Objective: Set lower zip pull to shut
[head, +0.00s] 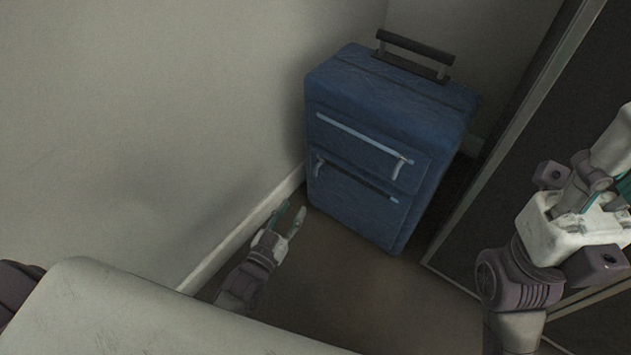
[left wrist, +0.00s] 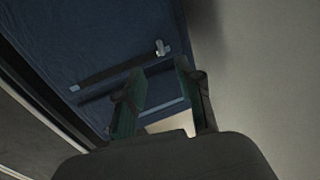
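A blue suitcase (head: 375,110) stands upright with two slanting zips on its front. The lower zip (head: 355,180) shows a dark gap along most of its length. Its lower zip pull (head: 319,166) is at the left end; in the left wrist view the pull (left wrist: 161,47) is at the right end of the dark gap. The upper zip (head: 355,135) is a pale line with its pull (head: 399,168) at the right. My left gripper (head: 292,211) is open and empty, below and left of the lower pull, apart from it. My right gripper (head: 603,203) is at the right edge; its fingertips are unclear.
The suitcase's raised handle (head: 415,47) is on top. A plain wall with a pale skirting board (head: 240,236) runs close along the left. A dark framed panel (head: 520,140) stands at the right. The floor (head: 350,275) before the suitcase is clear.

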